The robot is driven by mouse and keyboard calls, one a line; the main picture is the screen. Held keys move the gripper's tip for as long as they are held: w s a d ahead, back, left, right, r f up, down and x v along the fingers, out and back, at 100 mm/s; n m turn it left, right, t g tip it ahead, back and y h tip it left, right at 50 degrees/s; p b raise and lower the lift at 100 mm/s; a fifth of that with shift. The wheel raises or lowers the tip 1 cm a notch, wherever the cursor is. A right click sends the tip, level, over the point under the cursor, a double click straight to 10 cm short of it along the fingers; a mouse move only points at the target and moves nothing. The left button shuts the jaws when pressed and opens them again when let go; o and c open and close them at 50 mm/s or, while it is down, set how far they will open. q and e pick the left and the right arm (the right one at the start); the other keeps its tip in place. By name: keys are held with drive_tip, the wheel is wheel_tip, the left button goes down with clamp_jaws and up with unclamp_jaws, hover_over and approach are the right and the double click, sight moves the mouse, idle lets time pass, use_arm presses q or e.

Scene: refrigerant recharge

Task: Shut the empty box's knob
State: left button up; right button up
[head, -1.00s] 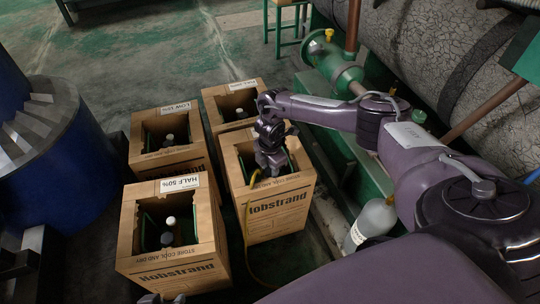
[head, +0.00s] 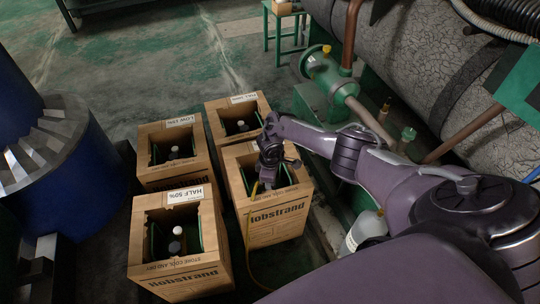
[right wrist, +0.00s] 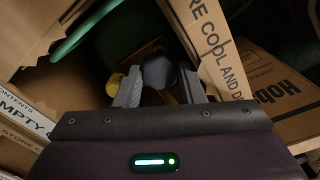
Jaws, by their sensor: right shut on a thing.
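The empty box (head: 277,221) is the open cardboard carton at the front right of the group in the head view. Its label, reading "EMPTY" (right wrist: 22,112), shows at the left of the right wrist view. My right gripper (head: 268,180) reaches down into its open top. In the right wrist view my right gripper (right wrist: 159,90) is shut on a dark round knob (right wrist: 158,71) between its fingers. A yellow fitting (right wrist: 114,84) sits just left of the fingers. The cylinder below the knob is mostly hidden. My left gripper is out of view.
Other open boxes stand close by: half (head: 181,278), low (head: 173,178) and another (head: 236,104) behind. A yellow hose (head: 249,232) hangs down the empty box's side. A pale bottle (head: 363,230) and green pipework (head: 327,73) are to the right, a blue drum (head: 70,175) left.

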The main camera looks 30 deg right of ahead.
drive_tip(key=m+p, duration=0.3)
drive_tip(key=m, duration=0.5)
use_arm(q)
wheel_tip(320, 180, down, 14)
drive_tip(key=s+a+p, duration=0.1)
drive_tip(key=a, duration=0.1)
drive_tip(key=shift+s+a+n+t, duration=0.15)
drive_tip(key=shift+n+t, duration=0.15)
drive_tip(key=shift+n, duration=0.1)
use_arm(e)
drive_tip(key=shift+m, duration=1.1)
drive_tip(key=o, duration=1)
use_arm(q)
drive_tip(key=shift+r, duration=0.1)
use_arm(e)
drive_tip(key=shift+r, duration=0.15)
wheel_tip(320, 180, up, 3)
drive_tip(key=p, duration=0.2)
drive_tip(key=shift+f+p, duration=0.2)
drive_tip(key=shift+p, duration=0.1)
wheel_tip(320, 180, up, 5)
drive_tip(key=p, duration=0.3)
drive_tip(key=shift+f, duration=0.2)
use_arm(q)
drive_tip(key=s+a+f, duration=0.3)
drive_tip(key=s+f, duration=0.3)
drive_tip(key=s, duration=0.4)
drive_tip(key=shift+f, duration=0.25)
use_arm(e)
drive_tip(key=shift+r, duration=0.15)
